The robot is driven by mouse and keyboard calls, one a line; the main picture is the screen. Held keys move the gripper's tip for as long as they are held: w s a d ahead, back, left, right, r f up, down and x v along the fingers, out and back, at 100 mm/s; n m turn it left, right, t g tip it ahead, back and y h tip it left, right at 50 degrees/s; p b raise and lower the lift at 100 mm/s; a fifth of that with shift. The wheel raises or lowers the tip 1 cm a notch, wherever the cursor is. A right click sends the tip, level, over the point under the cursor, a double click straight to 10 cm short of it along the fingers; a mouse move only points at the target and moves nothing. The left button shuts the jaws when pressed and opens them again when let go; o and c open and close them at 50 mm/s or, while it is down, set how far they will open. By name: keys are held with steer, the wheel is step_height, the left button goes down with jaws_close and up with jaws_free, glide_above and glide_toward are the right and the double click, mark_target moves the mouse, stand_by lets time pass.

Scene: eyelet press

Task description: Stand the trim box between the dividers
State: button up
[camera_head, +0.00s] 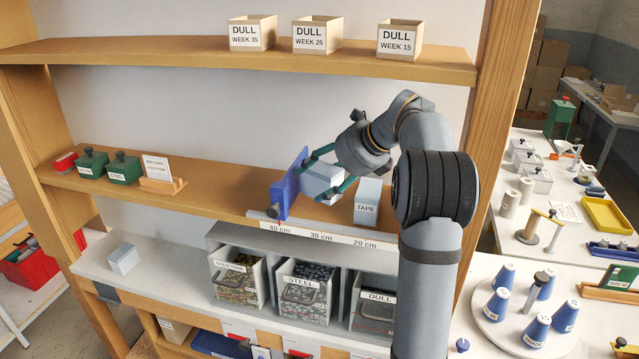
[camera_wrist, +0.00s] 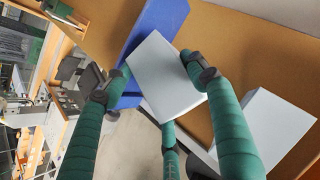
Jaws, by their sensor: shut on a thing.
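A light blue-grey box (camera_head: 322,182) is held in my gripper (camera_head: 325,177) above the middle shelf; it is unlabelled on the faces I see, so I take it as the trim box. In the wrist view the green fingers (camera_wrist: 162,85) close around this box (camera_wrist: 160,70), which looks tilted. A blue upright divider (camera_head: 283,190) with a dark knob stands just left of the box; it also shows in the wrist view (camera_wrist: 152,25). I cannot tell whether they touch. No second divider is clearly visible.
A ruler strip (camera_head: 320,236) runs along the middle shelf's front edge. Green boxes (camera_head: 123,169) and a card stand (camera_head: 160,175) sit at its left. Labelled bins (camera_head: 305,289) and a small pale box (camera_head: 123,259) are below. The shelf between card stand and divider is free.

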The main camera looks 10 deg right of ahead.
mark_target(334, 181)
steer(key=shift+s+f, duration=0.1)
steer(key=shift+f, duration=1.5)
steer(key=shift+f, duration=0.2)
steer(key=o, duration=1.2)
steer(key=shift+c, duration=0.2)
steer(key=shift+o, duration=0.4)
steer(key=shift+r+p, duration=0.3)
steer(key=shift+r, duration=0.1)
steer(key=b+v, duration=0.1)
steer(key=v, duration=0.4)
steer(key=shift+s+d, duration=0.1)
steer(key=shift+s, duration=0.1)
